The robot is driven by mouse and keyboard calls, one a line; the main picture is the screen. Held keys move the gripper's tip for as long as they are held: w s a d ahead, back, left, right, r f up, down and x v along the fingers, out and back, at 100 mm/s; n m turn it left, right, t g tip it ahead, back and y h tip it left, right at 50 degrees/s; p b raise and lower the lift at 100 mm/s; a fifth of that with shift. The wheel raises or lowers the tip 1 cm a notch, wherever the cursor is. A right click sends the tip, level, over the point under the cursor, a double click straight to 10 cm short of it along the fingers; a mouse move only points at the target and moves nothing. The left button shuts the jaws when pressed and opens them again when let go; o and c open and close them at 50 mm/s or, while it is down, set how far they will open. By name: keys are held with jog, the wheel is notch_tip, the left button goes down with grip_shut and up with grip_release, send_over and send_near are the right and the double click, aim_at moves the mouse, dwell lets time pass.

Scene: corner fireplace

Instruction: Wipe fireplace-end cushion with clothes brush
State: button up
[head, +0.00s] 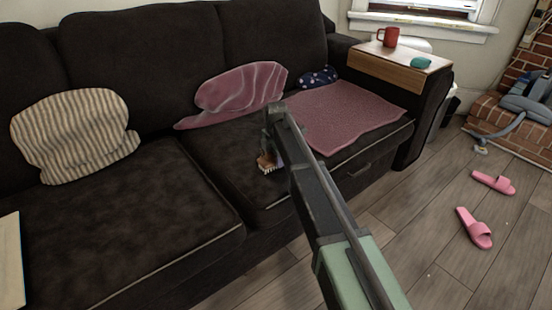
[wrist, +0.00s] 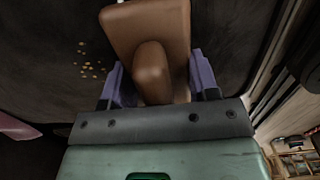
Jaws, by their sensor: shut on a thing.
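The clothes brush (head: 267,164) has a brown wooden body and pale bristles. My gripper (head: 272,146) is shut on it, over the front part of the fireplace-end seat cushion (head: 222,160). In the wrist view the brush (wrist: 150,25) sits between the two purple fingers, with its brown back toward the camera. The cushion is dark, and the wrist view shows several tan crumbs (wrist: 90,62) on it, left of the brush. The bristles point down in the head view. I cannot tell whether they touch the cushion. My arm hides part of the cushion's right side.
A pink blanket (head: 345,115) covers the cushion's right part. A pink pillow (head: 240,90) and a dark dotted pillow (head: 318,77) lean behind; a striped pillow (head: 75,130) is left. A red mug (head: 388,37) and teal object (head: 421,62) stand on the armrest tray (head: 385,66).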

aim_at(260, 151)
jog(key=shift+w+a, duration=1)
jog(key=shift+w, duration=0.3)
jog(key=shift+w+a, duration=1)
jog(key=shift+w, duration=0.25)
jog(key=shift+w+a, duration=1)
jog(key=shift+w, duration=0.3)
jog(key=shift+w+d, duration=0.45)
jog(key=shift+d, duration=0.2)
jog(key=shift+w+d, duration=0.1)
jog(key=shift+s+d, duration=0.7)
jog(key=shift+s, duration=0.25)
jog(key=shift+s+d, duration=0.75)
jog(key=shift+s, duration=0.2)
jog(key=shift+s+d, duration=0.7)
jog(key=shift+s, duration=0.25)
jog(key=shift+s+d+f, duration=0.1)
jog(key=shift+s+d, duration=0.45)
jog(key=shift+s, duration=0.2)
jog(key=shift+s+d, duration=0.5)
jog(key=shift+s, duration=0.2)
notch_tip(260, 151, up, 9)
jog(key=p, duration=0.9)
jog(key=shift+w, duration=0.1)
